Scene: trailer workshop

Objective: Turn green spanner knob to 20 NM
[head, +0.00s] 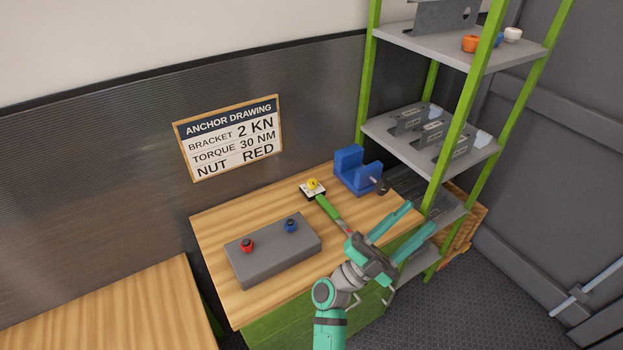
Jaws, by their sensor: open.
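The green spanner (327,207) lies on the wooden workbench, its far end at a small pale plate with dark edges (305,190). A yellow knob (312,183) sits on that plate. Any scale marks there are too small to read. The spanner's grey near end reaches close to my arm, which may hide part of it. My gripper (421,217) is open, with its teal fingers apart and nothing between them. It is over the right edge of the bench, to the right of the spanner and away from the knob.
A blue vise-like block (350,160) stands at the bench's back right. A grey block (262,262) with a red and a blue knob lies front left. A green-posted shelf (375,133) holds brackets and coloured nuts at right. A wall sign (230,138) reads torque 30 NM.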

